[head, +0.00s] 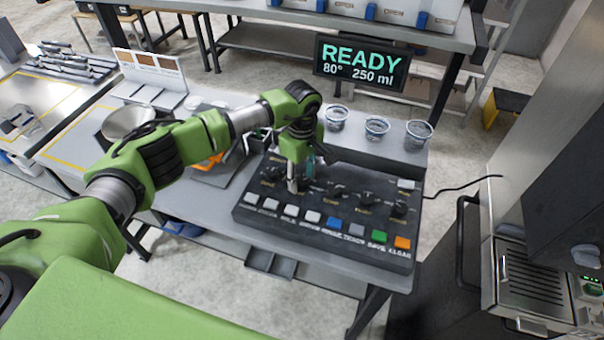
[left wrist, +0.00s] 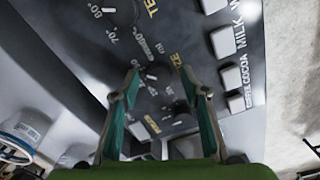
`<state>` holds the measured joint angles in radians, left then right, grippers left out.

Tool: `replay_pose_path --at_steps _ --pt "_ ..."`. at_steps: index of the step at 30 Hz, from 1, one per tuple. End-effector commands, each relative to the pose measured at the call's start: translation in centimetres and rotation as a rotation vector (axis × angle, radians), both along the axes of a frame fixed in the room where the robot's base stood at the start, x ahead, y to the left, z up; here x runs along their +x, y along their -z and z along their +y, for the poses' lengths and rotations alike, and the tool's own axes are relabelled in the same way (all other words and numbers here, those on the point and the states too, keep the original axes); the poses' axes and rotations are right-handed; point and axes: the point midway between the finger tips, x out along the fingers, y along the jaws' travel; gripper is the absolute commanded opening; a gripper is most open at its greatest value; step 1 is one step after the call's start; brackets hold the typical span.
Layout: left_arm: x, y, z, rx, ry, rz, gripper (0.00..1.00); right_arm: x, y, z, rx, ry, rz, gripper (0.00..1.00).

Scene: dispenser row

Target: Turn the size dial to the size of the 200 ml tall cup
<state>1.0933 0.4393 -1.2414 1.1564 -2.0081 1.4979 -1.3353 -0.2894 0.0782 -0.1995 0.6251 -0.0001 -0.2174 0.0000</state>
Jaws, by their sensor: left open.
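The control panel (head: 330,212) lies on the table with a row of dark dials. The size dial (left wrist: 152,90), beside a yellow label ending in "ZE" (left wrist: 178,60), shows between my left fingers in the left wrist view. My left gripper (head: 302,184) is open over the panel, its fingers (left wrist: 160,72) on either side of that dial. I cannot tell whether they touch it. The display (head: 362,65) reads READY, 80°, 250 ml. Clear cups (head: 337,118), (head: 376,129) and (head: 418,135) stand behind the panel; I cannot tell which is the 200 ml tall one. My right gripper is out of view.
Coloured and white buttons (head: 334,223) line the panel's front edge. A round metal pan (head: 128,121) and an orange object (head: 208,162) are to the left. A steel machine (head: 530,285) stands at the right. The floor between it and the table is mostly clear.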

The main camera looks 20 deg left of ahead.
Motion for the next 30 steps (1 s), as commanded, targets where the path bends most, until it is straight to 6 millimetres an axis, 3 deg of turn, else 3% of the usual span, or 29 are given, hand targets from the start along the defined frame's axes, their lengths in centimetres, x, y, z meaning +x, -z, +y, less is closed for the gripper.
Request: replay_pose_path --at_steps 6,10,11,20,30 --pt "0.0 0.0 0.0 0.000 0.000 0.000 0.39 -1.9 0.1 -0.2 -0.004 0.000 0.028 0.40" --pt "0.0 0.0 0.0 0.000 0.000 0.000 0.05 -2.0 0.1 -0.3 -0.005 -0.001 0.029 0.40" --pt "0.0 0.0 0.0 -0.001 0.000 0.000 0.03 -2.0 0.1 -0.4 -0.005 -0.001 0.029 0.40" --pt "0.0 0.1 0.0 -0.001 -0.021 -0.001 0.03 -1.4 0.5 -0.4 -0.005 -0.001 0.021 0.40" --pt "0.1 0.3 -0.1 -0.002 -0.206 -0.002 0.03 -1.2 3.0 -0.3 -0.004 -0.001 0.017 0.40"
